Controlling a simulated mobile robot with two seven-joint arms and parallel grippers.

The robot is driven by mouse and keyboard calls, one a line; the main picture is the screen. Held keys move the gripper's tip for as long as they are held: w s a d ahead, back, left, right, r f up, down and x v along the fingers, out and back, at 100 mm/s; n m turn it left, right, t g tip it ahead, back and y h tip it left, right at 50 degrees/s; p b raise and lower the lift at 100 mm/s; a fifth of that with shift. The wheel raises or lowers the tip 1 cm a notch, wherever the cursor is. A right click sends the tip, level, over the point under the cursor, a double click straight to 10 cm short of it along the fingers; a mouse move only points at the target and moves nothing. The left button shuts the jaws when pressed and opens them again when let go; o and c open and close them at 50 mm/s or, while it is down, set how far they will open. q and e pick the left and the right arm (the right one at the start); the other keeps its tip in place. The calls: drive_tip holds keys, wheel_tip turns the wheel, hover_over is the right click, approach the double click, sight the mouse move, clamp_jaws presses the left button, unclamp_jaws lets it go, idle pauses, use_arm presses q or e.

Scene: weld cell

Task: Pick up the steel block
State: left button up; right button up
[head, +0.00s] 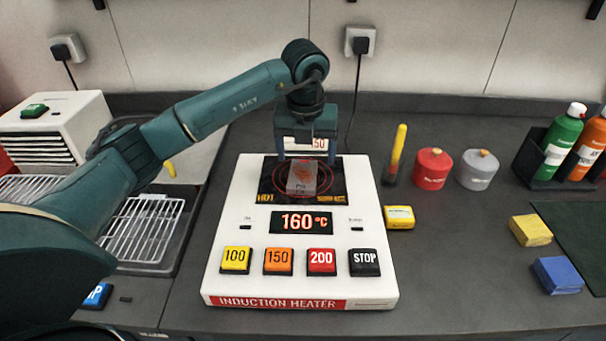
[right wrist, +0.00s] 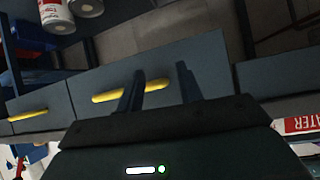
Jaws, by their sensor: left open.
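The steel block (head: 302,178), a pale grey block, sits on the dark hot plate (head: 334,187) of the white induction heater (head: 232,215). Red rings and the word HOT show on the plate around it. My left gripper (head: 308,157) is open and empty, its two fingers pointing down at the plate's far edge, just behind the block in the picture. I cannot tell its exact height over the plate. My right gripper (right wrist: 160,83) shows in the right wrist view with its fingers apart and nothing between them, in front of drawer fronts.
The heater display (head: 302,223) reads 160 °C, above several buttons. A wire rack (head: 145,228) lies left. Right of the heater are a yellow-handled tool (head: 397,150), a red can (head: 433,168), a grey can (head: 478,169), and yellow and blue blocks (head: 557,275).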

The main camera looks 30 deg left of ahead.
sight(303, 173)
use_arm(q)
drive_tip(key=f, duration=0.3)
drive_tip(key=a+f+p, duration=0.1)
drive_tip(key=f, duration=0.1)
drive_tip(key=shift+w, duration=0.15)
drive_tip(key=c, duration=1.5)
drive_tip(key=shift+w+r, duration=0.1)
drive_tip(key=shift+c, duration=0.7)
